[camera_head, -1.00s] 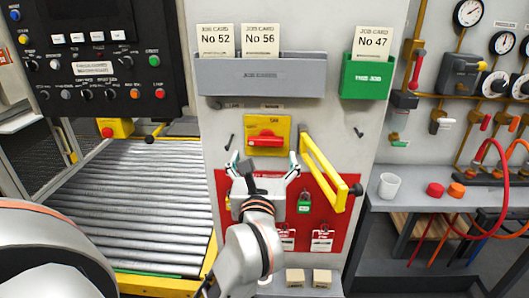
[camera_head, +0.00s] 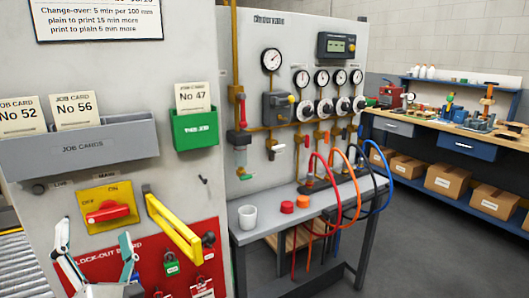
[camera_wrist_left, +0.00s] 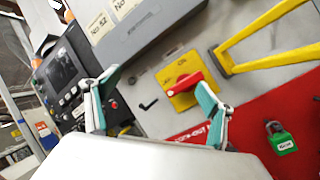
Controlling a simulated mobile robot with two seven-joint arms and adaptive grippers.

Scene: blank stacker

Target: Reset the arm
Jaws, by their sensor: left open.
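My left gripper (camera_head: 95,258) shows at the lower left of the head view, in front of the red lock-out board. Its two fingers are spread and nothing is between them. In the left wrist view its fingers (camera_wrist_left: 155,105) stand apart, with the yellow switch plate and its red handle (camera_wrist_left: 187,82) beyond them. That red rotary switch (camera_head: 107,211) sits on the yellow plate in the head view, just above the fingers. My right gripper is not in view.
A yellow bar handle (camera_head: 174,232) sticks out to the right of the gripper. The lock-out board (camera_head: 207,262) carries a green padlock (camera_head: 171,264). The grey job card holder (camera_head: 80,146) is above.

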